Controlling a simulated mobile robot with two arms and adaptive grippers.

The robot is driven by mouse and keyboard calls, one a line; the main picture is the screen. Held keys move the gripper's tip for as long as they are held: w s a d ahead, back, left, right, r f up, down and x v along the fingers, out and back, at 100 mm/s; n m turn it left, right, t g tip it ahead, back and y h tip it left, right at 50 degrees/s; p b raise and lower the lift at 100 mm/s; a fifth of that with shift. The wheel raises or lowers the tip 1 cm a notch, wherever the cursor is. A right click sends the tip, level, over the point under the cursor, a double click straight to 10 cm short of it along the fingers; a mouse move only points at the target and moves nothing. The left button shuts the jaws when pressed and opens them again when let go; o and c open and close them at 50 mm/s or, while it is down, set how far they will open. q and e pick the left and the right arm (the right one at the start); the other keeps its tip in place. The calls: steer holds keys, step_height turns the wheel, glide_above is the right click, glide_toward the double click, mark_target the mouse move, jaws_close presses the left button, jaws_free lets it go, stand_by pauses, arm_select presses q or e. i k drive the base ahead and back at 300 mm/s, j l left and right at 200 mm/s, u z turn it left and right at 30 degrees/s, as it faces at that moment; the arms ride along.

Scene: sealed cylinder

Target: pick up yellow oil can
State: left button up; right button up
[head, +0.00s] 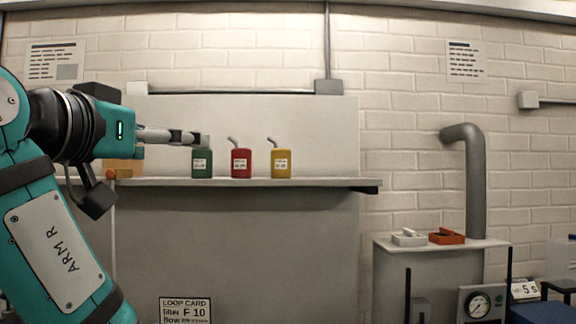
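The yellow oil can (281,163) stands upright on a wall shelf (320,182), its spout tilted up to the left. A red can (241,163) stands just left of it, and a green can (202,164) left of that. The teal arm entering from the left carries the label "ARM R".
An orange object (122,167) sits at the shelf's left end, partly hidden by my arm. The shelf right of the yellow can is clear. At right, a grey stand (440,245) holds a white and an orange item (446,237), with a pipe (475,180) behind.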

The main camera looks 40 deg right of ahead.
mark_target(280, 157)
steer(key=i+l, duration=0.2)
steer(key=l, duration=0.2)
steer(key=i+l, duration=0.15)
steer(key=l, duration=0.2)
steer(key=i+l, duration=0.2)
steer(key=l, duration=0.2)
steer(key=i+l, duration=0.15)
steer(key=l, duration=0.25)
